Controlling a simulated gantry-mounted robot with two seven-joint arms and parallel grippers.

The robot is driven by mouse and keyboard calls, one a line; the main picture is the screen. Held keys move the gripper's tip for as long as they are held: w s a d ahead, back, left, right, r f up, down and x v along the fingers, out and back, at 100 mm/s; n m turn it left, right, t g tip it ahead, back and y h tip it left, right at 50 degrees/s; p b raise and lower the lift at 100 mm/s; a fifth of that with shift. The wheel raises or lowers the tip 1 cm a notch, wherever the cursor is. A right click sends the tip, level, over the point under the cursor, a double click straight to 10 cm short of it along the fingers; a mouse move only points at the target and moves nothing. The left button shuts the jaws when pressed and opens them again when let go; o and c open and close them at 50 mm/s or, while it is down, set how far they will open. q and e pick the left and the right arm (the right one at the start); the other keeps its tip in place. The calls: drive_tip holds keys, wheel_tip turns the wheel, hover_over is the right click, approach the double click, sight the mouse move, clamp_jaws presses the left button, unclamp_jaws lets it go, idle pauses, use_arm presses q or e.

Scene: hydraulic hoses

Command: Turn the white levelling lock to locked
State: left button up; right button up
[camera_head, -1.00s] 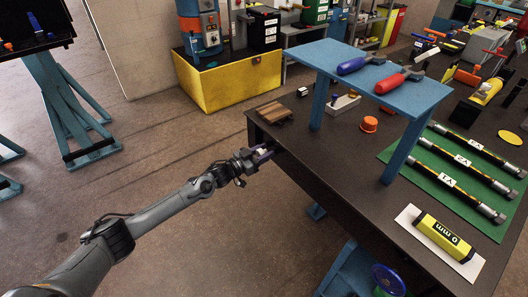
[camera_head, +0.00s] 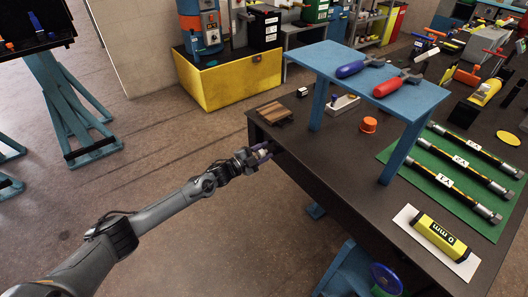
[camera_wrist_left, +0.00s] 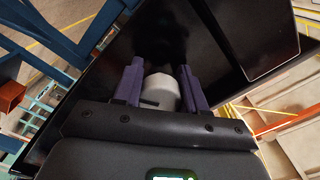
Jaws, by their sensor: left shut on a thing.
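The white levelling lock (camera_wrist_left: 161,91) is a pale faceted knob at the dark side of the bench, seen in the left wrist view. My left gripper (camera_wrist_left: 160,88) has its two purple fingers on either side of it and is shut on it. In the head view the left gripper (camera_head: 262,152) is at the left edge of the black workbench (camera_head: 310,165), below its top. The knob is small and mostly hidden by the fingers there. I cannot read any lock marking. My right gripper is not in view.
A blue raised shelf (camera_head: 365,80) on the bench carries a blue-handled tool (camera_head: 350,69) and a red-handled tool (camera_head: 388,88). A wooden block (camera_head: 274,113) lies near the bench corner. Hoses lie on a green mat (camera_head: 420,172).

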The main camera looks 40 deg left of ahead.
use_arm(q)
drive_tip(key=m, duration=0.5)
drive_tip(key=shift+m, duration=0.3)
idle(0.4)
drive_tip(key=o, duration=1)
drive_tip(key=shift+o, duration=0.2)
drive_tip(key=shift+s+a+r, duration=0.1)
drive_tip(key=shift+s+a, duration=0.1)
drive_tip(key=shift+s, duration=0.25)
drive_tip(key=p+v, duration=0.3)
drive_tip(key=v, duration=0.7)
drive_tip(key=shift+p, duration=0.35)
